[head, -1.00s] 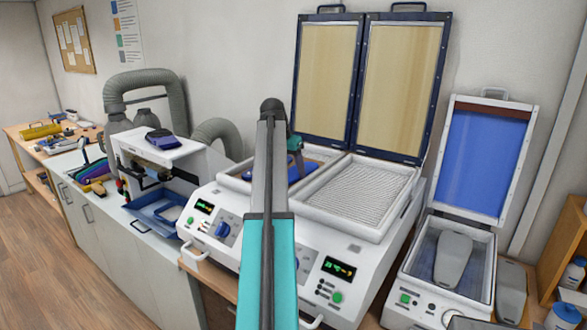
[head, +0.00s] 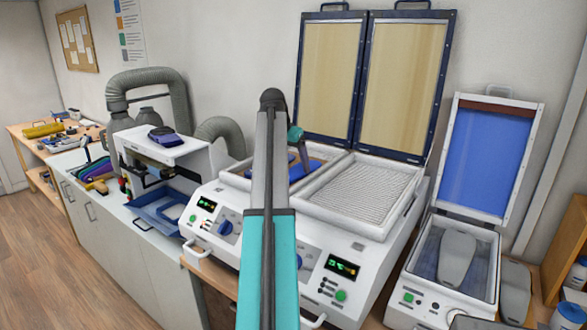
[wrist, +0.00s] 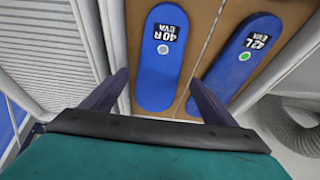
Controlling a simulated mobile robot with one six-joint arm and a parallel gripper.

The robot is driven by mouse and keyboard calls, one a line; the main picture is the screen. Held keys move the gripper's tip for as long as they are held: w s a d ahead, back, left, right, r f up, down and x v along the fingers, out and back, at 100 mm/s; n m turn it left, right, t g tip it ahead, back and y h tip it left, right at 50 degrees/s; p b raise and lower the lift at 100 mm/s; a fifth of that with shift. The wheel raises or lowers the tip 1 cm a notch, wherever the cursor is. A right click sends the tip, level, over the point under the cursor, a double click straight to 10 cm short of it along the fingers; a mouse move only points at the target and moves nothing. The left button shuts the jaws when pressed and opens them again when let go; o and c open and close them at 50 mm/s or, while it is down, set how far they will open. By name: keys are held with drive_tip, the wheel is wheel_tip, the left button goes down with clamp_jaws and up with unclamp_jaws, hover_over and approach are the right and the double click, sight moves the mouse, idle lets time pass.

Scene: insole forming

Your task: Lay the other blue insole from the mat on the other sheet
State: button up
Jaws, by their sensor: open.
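Two blue insoles lie side by side on brown sheets in the wrist view. One is marked 40 R EVA (wrist: 158,75) with a pale dot, the other 42 L EVA (wrist: 245,55) with a green dot. A narrow line separates the left sheet (wrist: 128,80) from the right sheet (wrist: 203,38). My gripper (wrist: 160,85) is open and empty, its dark fingers on either side of the 40 R insole's near part. In the head view my gripper (head: 299,142) is above the press's left bay, and my arm hides much of that bay. I cannot make out the mat.
The press's right bay (head: 360,198) has a bare ribbed bed, and its two framed lids (head: 405,90) stand open behind. A smaller press (head: 440,275) at right, lid up, holds a grey form (head: 457,257). A white machine (head: 160,150) with a hose stands left.

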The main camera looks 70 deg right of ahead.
drive_tip(key=b+v, duration=0.3)
drive_tip(key=v, duration=0.8)
drive_tip(key=shift+r, duration=0.25)
drive_tip(key=shift+a, duration=0.1)
idle(0.5)
